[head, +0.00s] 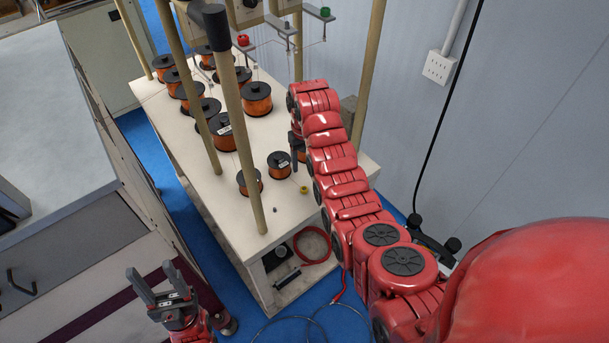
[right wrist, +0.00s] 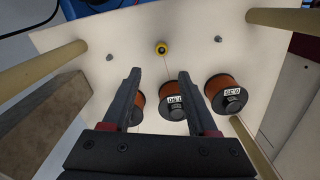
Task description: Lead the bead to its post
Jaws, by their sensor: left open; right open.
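A small yellow bead (head: 304,189) is near the front right of the white tabletop. It also shows in the right wrist view (right wrist: 161,47), where a thin wire runs from it toward the middle spool (right wrist: 172,88). Two small grey posts stand on the top, one left (right wrist: 110,57) and one right (right wrist: 218,39) of the bead; one shows in the head view (head: 275,209). My right gripper (right wrist: 160,76) is open and empty, pointing down over the spools, its tips apart from the bead. My left gripper (head: 149,277) is open and empty, left of the table.
Several copper wire spools (head: 257,98) stand on the white table (head: 180,130). Tan poles (head: 245,150) rise around it. Thin metal arms with a red knob (head: 242,40) and a green knob (head: 325,12) hang above. A grey cabinet (head: 60,100) stands left.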

